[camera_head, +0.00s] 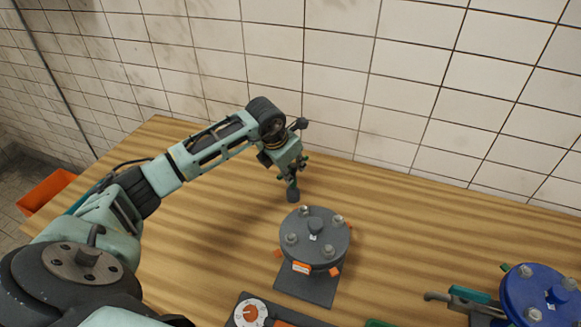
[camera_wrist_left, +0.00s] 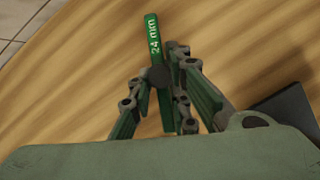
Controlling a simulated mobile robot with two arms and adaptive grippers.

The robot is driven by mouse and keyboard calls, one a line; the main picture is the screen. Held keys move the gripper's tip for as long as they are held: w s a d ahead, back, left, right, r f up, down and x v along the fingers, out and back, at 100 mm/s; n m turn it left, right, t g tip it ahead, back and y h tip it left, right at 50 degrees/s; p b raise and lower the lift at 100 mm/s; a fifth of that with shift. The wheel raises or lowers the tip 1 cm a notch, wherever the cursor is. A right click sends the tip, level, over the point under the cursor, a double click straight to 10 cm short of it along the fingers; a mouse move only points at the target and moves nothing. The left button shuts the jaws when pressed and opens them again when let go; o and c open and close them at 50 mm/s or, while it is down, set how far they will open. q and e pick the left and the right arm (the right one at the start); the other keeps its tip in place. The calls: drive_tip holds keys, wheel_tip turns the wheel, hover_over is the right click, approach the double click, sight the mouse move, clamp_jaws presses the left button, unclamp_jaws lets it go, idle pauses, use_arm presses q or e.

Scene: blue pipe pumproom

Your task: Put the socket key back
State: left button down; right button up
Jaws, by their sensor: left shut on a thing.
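The socket key (camera_wrist_left: 153,40) shows in the left wrist view as a green bar marked "24 mm", running between the fingers of my left gripper (camera_wrist_left: 165,75). The gripper is shut on it. In the head view my left gripper (camera_head: 292,178) points down over the wooden table, just behind the grey round flange. The key is hard to make out there; a dark rounded end shows below the fingers, close above or on the table. I cannot tell whether it touches. My right gripper is not in view.
A grey flange (camera_head: 314,250) with several bolts stands on a dark plate in front of the gripper. A blue flange (camera_head: 541,295) is at right, beside a grey and teal tool (camera_head: 468,299). A dark tray with a dial (camera_head: 251,313) is at the bottom. The tiled wall (camera_head: 420,90) closes the back.

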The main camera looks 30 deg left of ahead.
use_arm(q)
drive_tip(key=shift+f, duration=0.15)
drive_tip(key=c, duration=1.6)
unclamp_jaws()
drive_tip(key=shift+c, duration=0.2)
drive_tip(key=shift+r, duration=0.2)
drive_tip(key=b+v, duration=0.3)
drive_tip(key=v, duration=0.8)
drive_tip(key=shift+s+r, duration=0.2)
drive_tip(key=shift+r, duration=0.3)
